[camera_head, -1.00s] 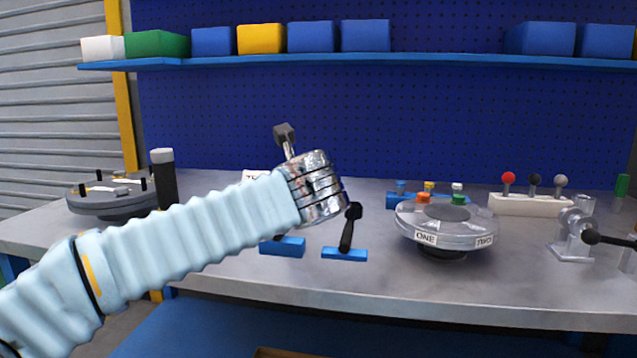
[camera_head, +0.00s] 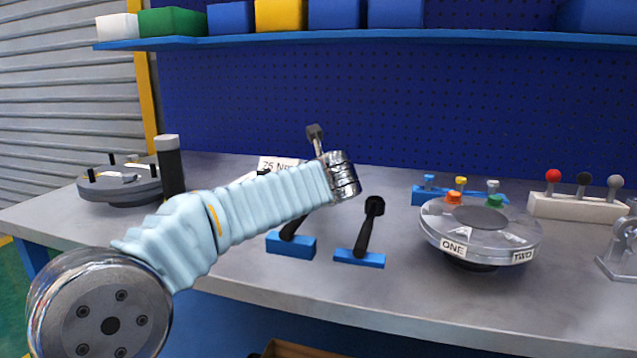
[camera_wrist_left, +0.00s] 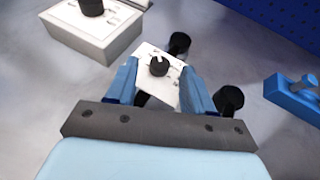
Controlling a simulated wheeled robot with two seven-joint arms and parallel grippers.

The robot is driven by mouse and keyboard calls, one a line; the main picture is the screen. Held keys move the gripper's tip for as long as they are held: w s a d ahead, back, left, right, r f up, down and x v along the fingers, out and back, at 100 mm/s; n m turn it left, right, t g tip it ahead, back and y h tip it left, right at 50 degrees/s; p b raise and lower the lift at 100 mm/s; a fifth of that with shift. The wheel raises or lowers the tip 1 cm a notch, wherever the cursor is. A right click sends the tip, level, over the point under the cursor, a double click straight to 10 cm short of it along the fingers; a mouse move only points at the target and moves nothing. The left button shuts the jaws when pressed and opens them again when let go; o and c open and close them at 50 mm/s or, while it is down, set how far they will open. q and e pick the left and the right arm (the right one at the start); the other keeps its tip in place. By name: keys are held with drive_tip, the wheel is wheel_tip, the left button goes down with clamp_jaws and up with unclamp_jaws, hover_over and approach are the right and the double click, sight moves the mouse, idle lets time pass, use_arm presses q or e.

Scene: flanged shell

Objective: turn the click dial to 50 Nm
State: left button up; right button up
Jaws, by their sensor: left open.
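A white plate with a small round black knob (camera_wrist_left: 158,66) shows between my left gripper's fingers in the left wrist view. The knob has a pale mark on top. I take it for the click dial; its setting is too small to read. The blue fingers of my left gripper (camera_wrist_left: 160,72) are open, one on each side of the plate; whether they touch it I cannot tell. In the head view my wrist hides the gripper and the dial. A label starting "75 N" (camera_head: 278,163) stands behind my left forearm. My right gripper is not in view.
Black-handled levers on blue bases (camera_head: 359,258) stand just in front of my left wrist. A round flanged shell (camera_head: 480,235) marked ONE and TWO is to the right. A white box (camera_wrist_left: 95,25) and a blue block (camera_wrist_left: 293,98) flank the fingers in the wrist view.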

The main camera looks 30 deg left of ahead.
use_arm(q)
drive_tip(key=shift+x, duration=1.1)
